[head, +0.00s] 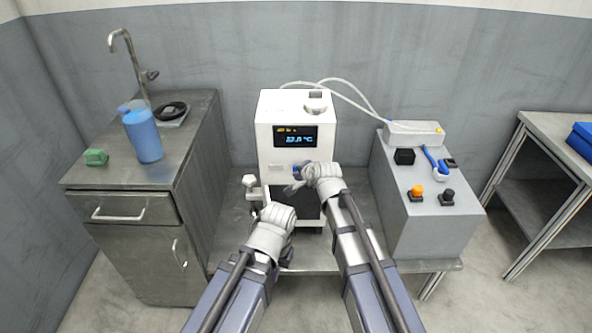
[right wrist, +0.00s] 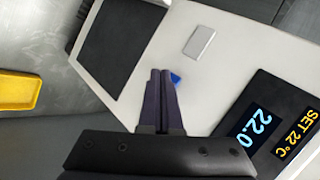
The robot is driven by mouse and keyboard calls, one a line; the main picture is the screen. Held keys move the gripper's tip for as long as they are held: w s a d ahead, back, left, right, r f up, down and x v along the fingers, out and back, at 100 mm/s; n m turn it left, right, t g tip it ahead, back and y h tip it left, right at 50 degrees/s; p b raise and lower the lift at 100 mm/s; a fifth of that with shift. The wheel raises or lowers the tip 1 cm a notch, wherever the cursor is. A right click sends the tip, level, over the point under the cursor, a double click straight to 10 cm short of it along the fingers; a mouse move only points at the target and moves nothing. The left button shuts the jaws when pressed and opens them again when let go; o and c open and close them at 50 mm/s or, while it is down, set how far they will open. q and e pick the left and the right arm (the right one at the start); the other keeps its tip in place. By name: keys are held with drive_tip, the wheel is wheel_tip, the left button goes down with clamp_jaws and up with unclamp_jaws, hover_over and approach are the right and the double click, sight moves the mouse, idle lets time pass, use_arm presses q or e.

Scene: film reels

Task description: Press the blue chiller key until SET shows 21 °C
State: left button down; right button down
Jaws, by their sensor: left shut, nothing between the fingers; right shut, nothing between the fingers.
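The white chiller (head: 268,146) stands in the middle of the head view. Its dark display (head: 295,136) also shows in the right wrist view (right wrist: 270,128), reading SET 22 °C in yellow and 22.0 in blue. The blue key (right wrist: 176,79) is on the chiller's front, partly hidden behind my right fingertips; a bit of it shows in the head view (head: 295,168). My right gripper (right wrist: 162,74) is shut, its tips right at the key; I cannot tell whether they touch it. My left gripper (head: 278,216) is shut, lower, in front of the chiller.
A grey box (head: 408,226) with an orange knob (head: 416,191) and a black knob stands right of the chiller. A cabinet (head: 120,180) with a blue bottle (head: 142,132) and tap is at left. A white valve (head: 250,181) sticks out at the chiller's lower left.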

drive_tip(key=shift+w, duration=0.2)
idle(0.7)
drive_tip(key=shift+w, duration=0.25)
drive_tip(key=shift+w, duration=0.45)
idle(0.7)
drive_tip(key=shift+s, duration=0.9)
drive_tip(key=s, duration=0.5)
idle(0.5)
idle(1.5)
